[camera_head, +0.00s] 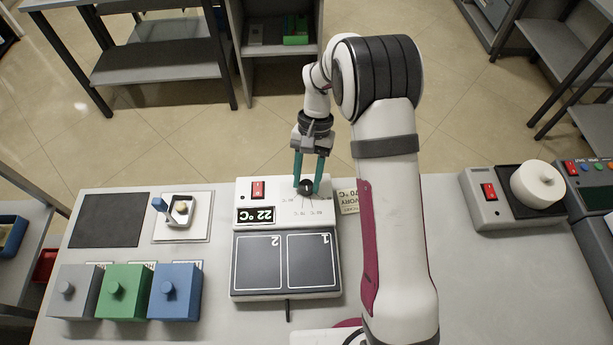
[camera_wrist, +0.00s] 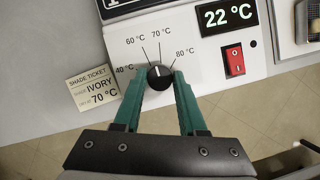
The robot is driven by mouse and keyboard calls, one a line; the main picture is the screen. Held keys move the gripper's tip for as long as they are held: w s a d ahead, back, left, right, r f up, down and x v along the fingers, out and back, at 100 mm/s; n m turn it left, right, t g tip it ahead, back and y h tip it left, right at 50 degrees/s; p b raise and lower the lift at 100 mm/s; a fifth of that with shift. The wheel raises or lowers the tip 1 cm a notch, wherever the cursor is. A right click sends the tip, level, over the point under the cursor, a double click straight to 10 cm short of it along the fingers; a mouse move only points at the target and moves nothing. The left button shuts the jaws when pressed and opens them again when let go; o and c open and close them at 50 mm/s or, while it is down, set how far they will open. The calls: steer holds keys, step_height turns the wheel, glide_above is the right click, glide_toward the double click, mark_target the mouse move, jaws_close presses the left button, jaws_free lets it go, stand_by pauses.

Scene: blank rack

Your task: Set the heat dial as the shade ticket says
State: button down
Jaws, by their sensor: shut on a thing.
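The black heat dial (camera_wrist: 160,77) sits on the white heater unit (camera_head: 288,183), with marks for 40, 60, 70 and 80 °C around it. My gripper (camera_wrist: 158,88) is shut on the dial, its green fingers on either side; it also shows in the head view (camera_head: 309,184). The dial's white pointer line points roughly up, towards the 60 and 70 °C marks; I cannot tell exactly which. The shade ticket (camera_wrist: 92,87) beside the unit reads IVORY, 70 °C. The display (camera_wrist: 225,17) reads 22 °C. A red switch (camera_wrist: 234,60) sits below it in the wrist view.
Grey, green and blue boxes (camera_head: 125,292) with knobs stand at the front left. Another device with a white round lid (camera_head: 537,186) stands at the right. Two numbered dark plates (camera_head: 285,262) fill the unit's front.

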steer(key=m+t+y, duration=0.1)
steer(key=m, duration=0.3)
steer(key=shift+d+m, duration=0.1)
steer(key=shift+m, duration=0.2)
steer(key=shift+y, duration=0.3)
steer(key=shift+c, duration=2.3)
jaws_free()
steer(key=shift+s, duration=0.1)
steer(key=v, duration=1.6)
steer(key=shift+s, duration=0.15)
steer(key=shift+s, duration=0.1)
